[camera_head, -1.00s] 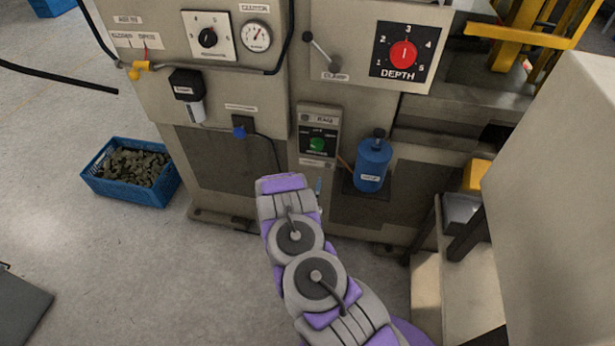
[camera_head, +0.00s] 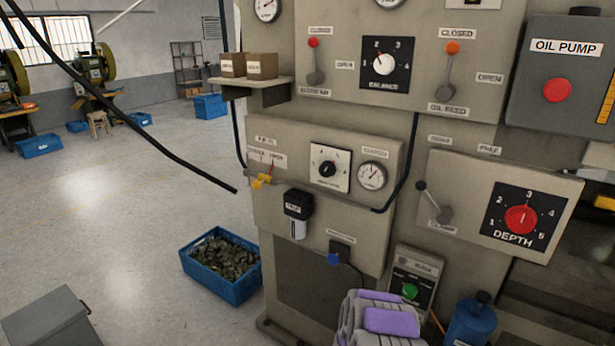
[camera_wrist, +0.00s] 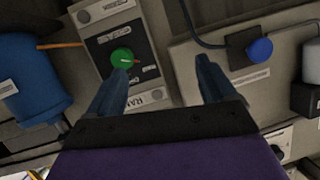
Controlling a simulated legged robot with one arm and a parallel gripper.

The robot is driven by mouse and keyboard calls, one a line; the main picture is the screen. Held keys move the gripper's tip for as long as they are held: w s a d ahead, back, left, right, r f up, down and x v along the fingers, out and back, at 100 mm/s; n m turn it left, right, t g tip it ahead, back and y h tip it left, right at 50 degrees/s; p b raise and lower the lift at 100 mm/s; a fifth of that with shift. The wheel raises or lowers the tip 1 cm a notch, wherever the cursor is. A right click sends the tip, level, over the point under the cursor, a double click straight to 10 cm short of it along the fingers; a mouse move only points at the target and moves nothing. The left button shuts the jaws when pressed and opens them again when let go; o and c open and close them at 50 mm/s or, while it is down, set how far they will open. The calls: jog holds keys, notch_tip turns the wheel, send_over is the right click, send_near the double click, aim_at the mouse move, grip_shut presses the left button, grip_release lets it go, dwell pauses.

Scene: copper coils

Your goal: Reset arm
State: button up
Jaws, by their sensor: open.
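My gripper (camera_wrist: 163,84) shows in the wrist view with its two dark fingers apart and nothing between them. It faces the machine's front. A panel with a green knob (camera_wrist: 122,58) lies behind the left finger, and a blue knob (camera_wrist: 260,48) is to the right of the right finger. In the head view my grey and purple arm shows at the bottom, in front of the machine, just below the green-knob panel (camera_head: 411,290). The fingers are hidden in the head view.
The machine (camera_head: 320,255) fills the right side, with a red depth dial (camera_head: 521,219) and a blue bottle (camera_head: 470,322). A blue crate of metal pieces (camera_head: 222,288) stands on the floor to its left. A grey box (camera_head: 50,322) is at lower left. Open floor (camera_head: 120,220) lies between.

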jog(key=a+r+n+g+y, duration=0.1)
jog(key=a+r+y, duration=0.3)
jog(key=a+r, duration=0.2)
jog(key=s+a+r+n+g+y, duration=0.45)
jog(key=s+a+r, duration=0.35)
jog(key=s+r, duration=0.45)
jog(key=s+d+r+g, duration=0.2)
jog(key=s+r+g, duration=0.1)
jog(key=s, duration=1)
jog(key=s+d+r+n+g+h, duration=0.1)
jog(key=s+d+r+g, duration=0.2)
jog(key=s, duration=1)
jog(key=s+d+r+g+h, duration=0.1)
jog(key=s+r, duration=0.5)
jog(key=s, duration=0.8)
jog(key=shift+d+g, duration=0.9)
jog(key=shift+g, duration=0.15)
jog(key=shift+w+n, duration=0.1)
jog(key=shift+n, duration=0.15)
jog(key=shift+c, duration=0.4)
